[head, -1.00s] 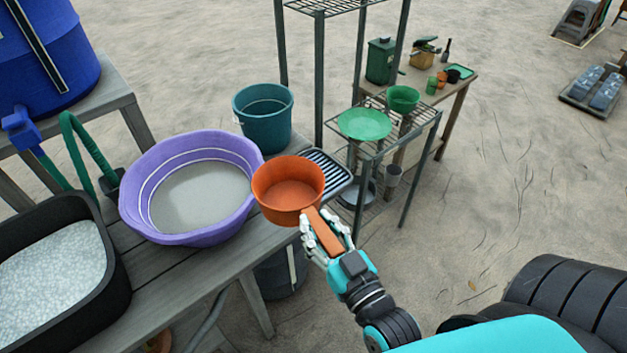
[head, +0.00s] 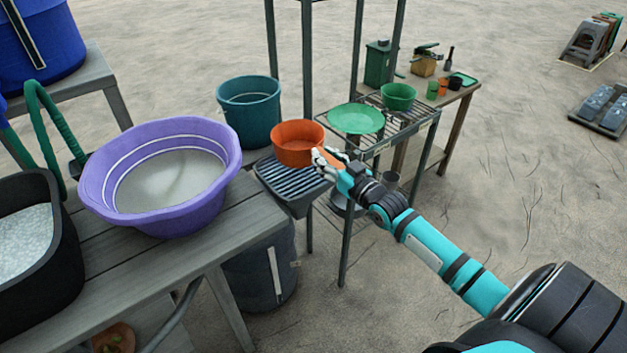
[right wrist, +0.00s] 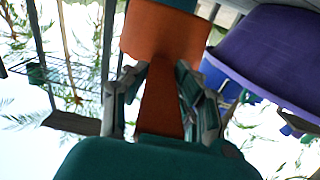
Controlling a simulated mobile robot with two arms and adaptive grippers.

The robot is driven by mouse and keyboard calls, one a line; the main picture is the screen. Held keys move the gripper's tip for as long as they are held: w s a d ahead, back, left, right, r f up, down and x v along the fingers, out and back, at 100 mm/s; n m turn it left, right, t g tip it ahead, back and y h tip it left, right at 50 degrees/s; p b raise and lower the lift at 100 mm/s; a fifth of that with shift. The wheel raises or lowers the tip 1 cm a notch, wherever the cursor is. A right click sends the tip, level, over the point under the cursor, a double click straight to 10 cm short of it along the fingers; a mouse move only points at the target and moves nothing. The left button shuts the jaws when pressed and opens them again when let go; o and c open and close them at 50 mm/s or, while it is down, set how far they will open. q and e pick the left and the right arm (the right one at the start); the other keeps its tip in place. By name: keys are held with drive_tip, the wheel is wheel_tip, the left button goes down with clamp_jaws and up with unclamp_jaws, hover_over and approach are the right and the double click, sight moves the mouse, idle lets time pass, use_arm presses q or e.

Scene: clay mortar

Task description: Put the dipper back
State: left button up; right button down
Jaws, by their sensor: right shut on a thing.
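The orange dipper (head: 297,143) is a round pan with a flat handle. My right gripper (head: 324,163) is shut on its handle, which shows between the fingers in the right wrist view (right wrist: 162,100). In the head view the dipper is upright, over or on the far part of a dark slatted rack (head: 283,180); I cannot tell whether it touches the slats. The dipper's bowl also shows at the top of the right wrist view. My left gripper is not in view.
A purple basin (head: 222,185) of grey liquid stands on the wooden bench (head: 225,225), left of the rack. A teal bucket (head: 248,112) is behind. A metal shelf to the right holds a green plate (head: 356,118) and a green bowl (head: 398,96). A dark barrel (head: 258,275) stands below.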

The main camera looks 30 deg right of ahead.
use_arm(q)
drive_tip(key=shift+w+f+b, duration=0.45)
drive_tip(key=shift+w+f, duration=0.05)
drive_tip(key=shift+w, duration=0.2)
use_arm(e)
wheel_tip(320, 180, down, 7)
drive_tip(key=shift+f, duration=0.15)
drive_tip(key=c, duration=1)
unclamp_jaws()
drive_tip(key=shift+f, duration=0.1)
drive_tip(key=shift+c, duration=0.2)
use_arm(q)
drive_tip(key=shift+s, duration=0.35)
